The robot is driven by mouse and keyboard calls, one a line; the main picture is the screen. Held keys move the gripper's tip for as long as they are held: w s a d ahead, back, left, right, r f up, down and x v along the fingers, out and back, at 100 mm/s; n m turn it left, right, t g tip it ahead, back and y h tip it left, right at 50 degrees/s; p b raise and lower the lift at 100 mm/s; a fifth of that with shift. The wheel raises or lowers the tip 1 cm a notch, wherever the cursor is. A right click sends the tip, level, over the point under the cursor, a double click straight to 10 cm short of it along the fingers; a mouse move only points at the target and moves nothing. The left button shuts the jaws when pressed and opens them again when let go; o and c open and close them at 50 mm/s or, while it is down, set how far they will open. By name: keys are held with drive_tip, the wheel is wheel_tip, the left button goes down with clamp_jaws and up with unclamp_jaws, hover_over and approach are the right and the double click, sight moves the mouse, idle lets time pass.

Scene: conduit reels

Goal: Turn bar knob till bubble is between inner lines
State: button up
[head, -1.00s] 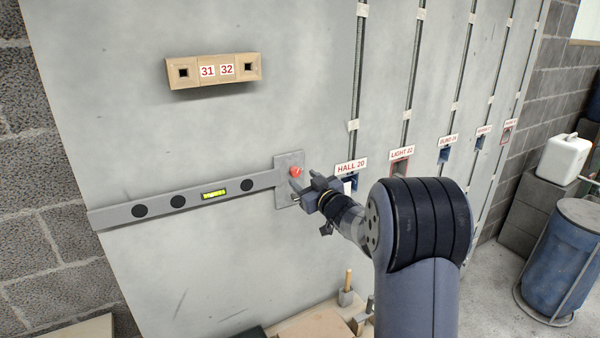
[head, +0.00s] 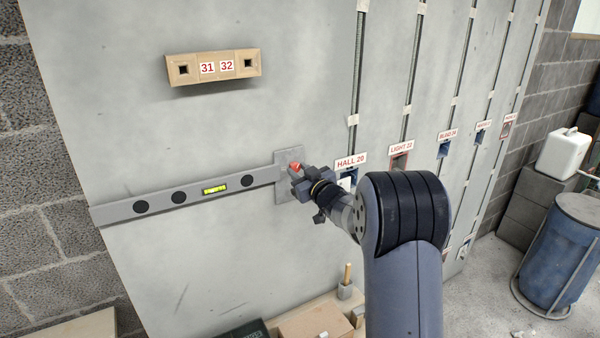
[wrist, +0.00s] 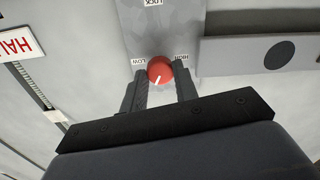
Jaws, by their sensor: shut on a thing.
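The red knob (head: 295,167) sits on a grey plate (head: 283,159) at the right end of the level bar (head: 160,207). In the wrist view the knob (wrist: 160,70) shows a white pointer line, with LOW, HIGH and LOCK labels around it. My gripper (wrist: 166,82) is shut on the knob, one finger on each side; in the head view my gripper (head: 297,177) covers part of the plate. The yellow-green bubble vial (head: 214,188) is in the middle of the bar; its bubble and lines are too small to read. The bar slopes up to the right.
Right of the knob are the HALL 20 label (head: 351,162) and conduit runs (head: 357,80). A cardboard box (head: 312,322) lies below. The panel around the bar is mostly clear.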

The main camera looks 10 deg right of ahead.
drive_tip(key=shift+c, duration=1.3)
drive_tip(key=shift+f+n+b, duration=0.2)
drive_tip(key=shift+n+b, duration=0.3)
drive_tip(key=shift+b, duration=0.45)
drive_tip(key=shift+n+b, duration=0.8)
drive_tip(key=shift+b, duration=0.1)
drive_tip(key=shift+r+n+b, duration=0.2)
drive_tip(key=shift+n+b, duration=0.15)
drive_tip(key=shift+n, duration=0.15)
drive_tip(key=o, duration=1)
drive_tip(key=shift+c, duration=0.2)
